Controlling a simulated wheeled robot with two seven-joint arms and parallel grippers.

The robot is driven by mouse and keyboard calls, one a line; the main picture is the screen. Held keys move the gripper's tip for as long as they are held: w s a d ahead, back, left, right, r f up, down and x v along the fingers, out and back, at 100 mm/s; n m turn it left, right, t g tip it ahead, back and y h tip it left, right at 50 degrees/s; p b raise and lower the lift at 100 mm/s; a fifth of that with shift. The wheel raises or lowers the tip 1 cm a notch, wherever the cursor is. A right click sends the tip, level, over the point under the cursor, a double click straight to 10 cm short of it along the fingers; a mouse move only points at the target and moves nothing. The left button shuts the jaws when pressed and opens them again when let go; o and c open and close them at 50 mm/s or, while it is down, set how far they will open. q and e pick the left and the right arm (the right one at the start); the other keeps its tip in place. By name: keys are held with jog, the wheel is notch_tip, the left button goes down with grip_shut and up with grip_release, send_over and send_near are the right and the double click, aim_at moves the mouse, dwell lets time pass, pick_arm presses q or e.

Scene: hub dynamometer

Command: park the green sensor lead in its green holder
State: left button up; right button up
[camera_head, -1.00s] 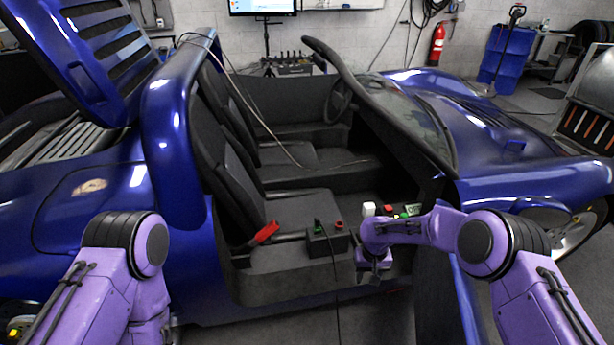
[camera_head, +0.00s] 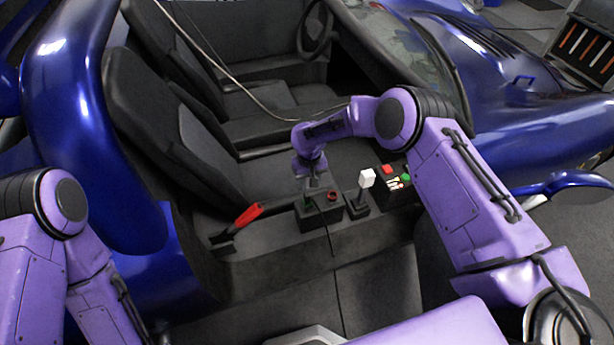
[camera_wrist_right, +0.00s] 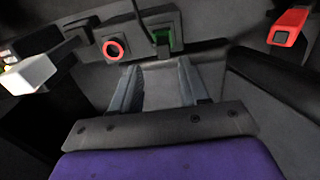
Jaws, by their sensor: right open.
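A dark box (camera_head: 320,212) on the sill beside the seat carries a green holder (camera_wrist_right: 172,38) and a red ring-shaped holder (camera_wrist_right: 113,50). The dark cable of the green sensor lead (camera_wrist_right: 142,22) runs to the green holder in the right wrist view. A dark plug body shows against the green; I cannot tell whether it is seated. My right gripper (camera_wrist_right: 158,82) is open, its two fingers apart, with nothing seen between them. In the head view it (camera_head: 311,183) hangs just behind and above the box. My left gripper is out of view.
A white-knobbed lever (camera_head: 367,178) and a button panel (camera_head: 393,183) stand right of the box. A red-handled lever (camera_head: 248,216) lies to its left. The black seat (camera_head: 175,130) rises behind. A pale cable (camera_head: 215,62) crosses the cabin.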

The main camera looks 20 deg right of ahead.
aim_at(307, 194)
jog(key=f+b, duration=0.4)
jog(key=f, duration=0.1)
jog(key=f+b, duration=0.2)
jog(key=f, duration=0.1)
jog(key=shift+w+a+f, duration=0.1)
jog(key=shift+a, duration=0.2)
jog(key=shift+c, duration=0.9)
grip_shut()
jog(key=shift+r, duration=0.3)
jog(key=shift+r+p, duration=0.35)
jog(key=shift+p, duration=0.05)
jog(key=shift+r, duration=0.1)
